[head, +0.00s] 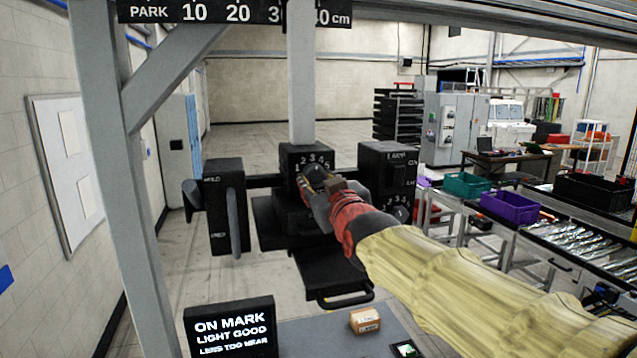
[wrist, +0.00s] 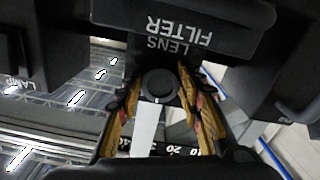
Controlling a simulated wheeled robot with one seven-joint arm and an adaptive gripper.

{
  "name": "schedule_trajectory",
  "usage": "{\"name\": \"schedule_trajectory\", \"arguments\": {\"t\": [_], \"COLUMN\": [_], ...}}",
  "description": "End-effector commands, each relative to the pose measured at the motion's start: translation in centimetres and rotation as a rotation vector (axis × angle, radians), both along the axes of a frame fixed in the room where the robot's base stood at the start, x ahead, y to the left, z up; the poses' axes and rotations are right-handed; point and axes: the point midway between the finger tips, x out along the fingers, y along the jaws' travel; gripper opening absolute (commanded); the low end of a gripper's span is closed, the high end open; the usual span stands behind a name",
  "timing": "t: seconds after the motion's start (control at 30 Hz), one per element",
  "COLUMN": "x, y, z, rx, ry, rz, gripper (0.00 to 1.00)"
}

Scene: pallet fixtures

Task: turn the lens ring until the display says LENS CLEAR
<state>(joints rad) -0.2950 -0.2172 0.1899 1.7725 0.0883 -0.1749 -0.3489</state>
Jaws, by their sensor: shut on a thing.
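The lens ring is a round dark knob on the front of the black lens housing (head: 293,158), under a dial numbered 1 to 5. My gripper (head: 316,182) is at the dial and covers most of the ring in the head view. In the wrist view, the lens ring (wrist: 158,84) sits between the two yellow-and-black fingers of my gripper (wrist: 160,95), below the LENS label. My gripper is shut on the ring. The display (head: 231,327) reads ON MARK, LIGHT GOOD, LENS TOO NEAR.
A black box with a lever (head: 226,210) stands left of the lens housing. A lamp box (head: 388,168) stands right, with another numbered dial below it. A FILTER drawer with a handle (head: 345,297) juts out below. A small carton (head: 365,320) lies on the grey surface in front.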

Motion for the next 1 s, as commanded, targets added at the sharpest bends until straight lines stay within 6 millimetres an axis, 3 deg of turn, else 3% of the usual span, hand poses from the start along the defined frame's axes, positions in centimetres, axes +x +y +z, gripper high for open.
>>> {"name": "schedule_trajectory", "arguments": {"t": [0.13, 0.43, 1.0], "x": [-0.02, -0.03, -0.07], "y": [0.01, 0.05, 0.27], "z": [0.02, -0.14, -0.02], "rx": [0.000, 0.052, 0.397], "ry": [0.000, 0.012, 0.113], "rz": [0.000, 0.001, 0.001], "gripper": [0.11, 0.11, 0.11]}}
